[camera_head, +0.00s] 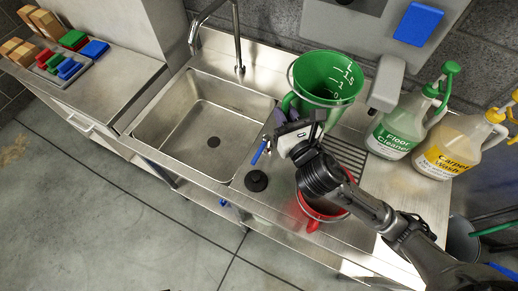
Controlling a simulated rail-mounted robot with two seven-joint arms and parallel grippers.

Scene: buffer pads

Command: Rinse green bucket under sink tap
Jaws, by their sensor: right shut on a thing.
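The green bucket (328,77) with white level marks is at the right end of the sink, tilted with its opening facing me. My right gripper (291,126) is shut at the bucket's lower left side; its fingertips are partly hidden. The steel sink basin (195,120) is empty, with a dark drain in its floor. The tap (238,45) rises at the back of the basin and its spout curves left over it. The bucket is right of the basin, not under the spout. My left gripper is not in view.
A red bucket (322,212) stands on the counter beneath my right arm. A black plug (256,181) lies at the front edge. Floor Cleaner (392,135) and Carpet Wash (447,150) jugs stand at right. Brushes and blocks sit on the left counter.

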